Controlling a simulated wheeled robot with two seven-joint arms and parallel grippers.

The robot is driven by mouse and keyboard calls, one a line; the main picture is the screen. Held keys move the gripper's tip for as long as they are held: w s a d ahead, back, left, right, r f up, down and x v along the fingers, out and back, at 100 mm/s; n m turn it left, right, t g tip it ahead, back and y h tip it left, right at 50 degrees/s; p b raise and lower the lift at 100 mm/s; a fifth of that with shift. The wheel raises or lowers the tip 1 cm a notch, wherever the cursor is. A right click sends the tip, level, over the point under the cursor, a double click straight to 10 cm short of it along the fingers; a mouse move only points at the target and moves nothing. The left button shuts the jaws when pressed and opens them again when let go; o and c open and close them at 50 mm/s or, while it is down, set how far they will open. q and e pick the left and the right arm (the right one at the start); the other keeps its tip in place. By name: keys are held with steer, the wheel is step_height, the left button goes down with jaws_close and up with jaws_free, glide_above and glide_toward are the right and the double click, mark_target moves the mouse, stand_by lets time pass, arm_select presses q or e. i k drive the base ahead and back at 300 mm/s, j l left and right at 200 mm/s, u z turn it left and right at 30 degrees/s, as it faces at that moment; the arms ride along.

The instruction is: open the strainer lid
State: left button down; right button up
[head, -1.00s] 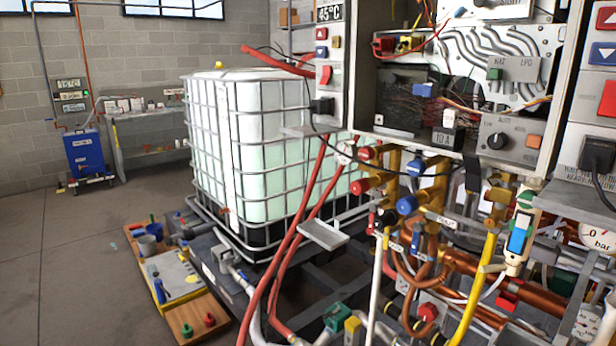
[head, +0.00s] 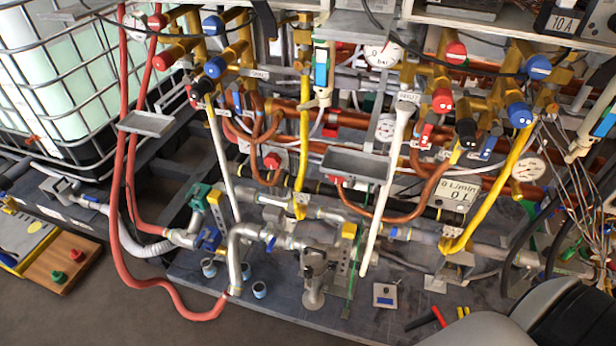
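I cannot tell for certain which part is the strainer lid. A grey metal pipe fitting (head: 315,268) with a cylindrical lower body stands low at the front of the pipework in the head view. A silver bent pipe (head: 236,250) stands to its left, and a blue block-shaped fitting (head: 209,239) and a green fitting (head: 199,196) sit farther left. No gripper shows in the head view, so neither gripper is seen near these parts.
Red hoses (head: 122,200) hang at the left and loop along the front. A caged white tank (head: 70,85) stands at the far left. Yellow and copper pipes (head: 375,215) crowd the middle. Small cups (head: 259,289) and a small plate (head: 385,295) rest on the grey base.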

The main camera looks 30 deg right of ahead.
mark_target(316, 256)
steer(key=z, duration=0.9)
